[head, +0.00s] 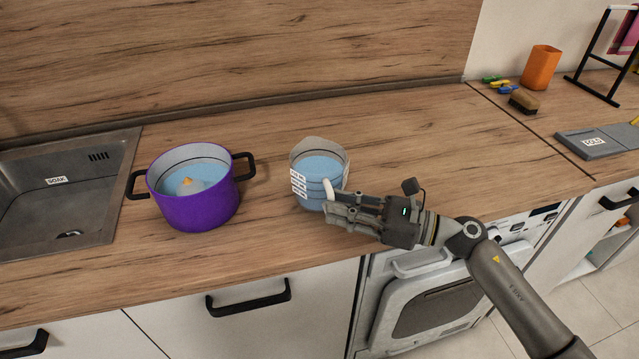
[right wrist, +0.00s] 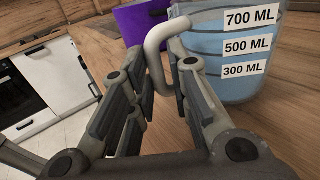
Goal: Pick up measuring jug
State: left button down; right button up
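The measuring jug (head: 318,172) is clear, holds blue liquid and stands upright on the wooden worktop, right of the purple pot. In the right wrist view the jug (right wrist: 235,50) shows labels of 700, 500 and 300 ML, and its pale curved handle (right wrist: 155,48) points toward me. My right gripper (head: 332,208) is at the jug's handle side. In the right wrist view the gripper (right wrist: 158,75) is open, with the handle between its fingertips and gaps beside it. My left gripper is not in view.
A purple pot (head: 198,208) with black handles holds blue liquid and a pale object. A metal sink (head: 60,215) labelled SOAK is at the left. An orange cup (head: 540,68), a brush (head: 524,102) and a grey board (head: 590,145) are at the right. The worktop behind the jug is clear.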

grip_shut()
jog(key=shift+r, duration=0.1)
jog(key=shift+r, duration=0.15)
notch_tip(320, 180, up, 18)
jog(key=shift+f, duration=0.2)
dwell(1.1)
dwell(0.4)
dwell(0.5)
